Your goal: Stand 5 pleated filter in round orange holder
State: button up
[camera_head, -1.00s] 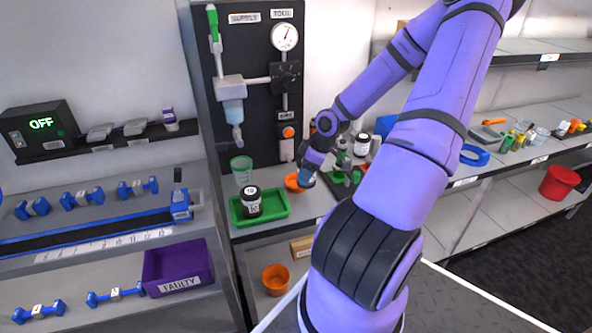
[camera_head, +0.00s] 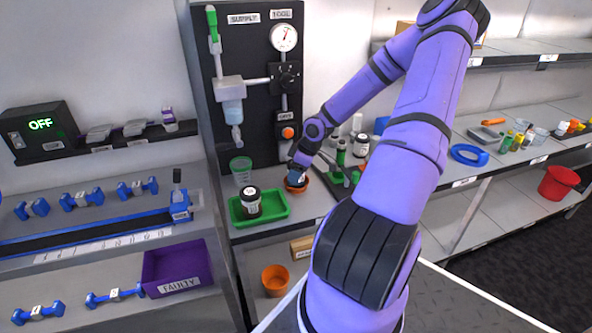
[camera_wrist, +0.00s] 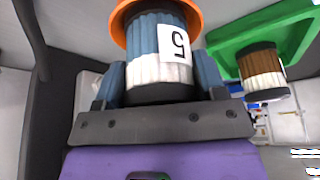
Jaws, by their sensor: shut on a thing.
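The pleated filter (camera_wrist: 160,55) has blue and white pleats, a dark end and a label with the number 5. My gripper (camera_wrist: 163,78) is shut on it, with one blue fingertip on each side. In the head view the filter (camera_head: 296,178) is a small blue shape under my gripper (camera_head: 299,165). The round orange holder (camera_head: 297,187) stands on the grey bench below it. In the wrist view the holder's orange rim (camera_wrist: 120,28) surrounds the filter's far end. I cannot tell whether the filter rests on the holder's floor.
A green piece (camera_wrist: 225,50) with a brown pleated filter (camera_wrist: 262,72) is close by in the wrist view. A gauge panel (camera_head: 255,120) rises behind. An orange pot (camera_head: 275,280) is below.

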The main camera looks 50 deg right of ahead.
jog(key=shift+f, duration=0.3)
jog(key=o, duration=1)
jog(key=shift+c, duration=0.2)
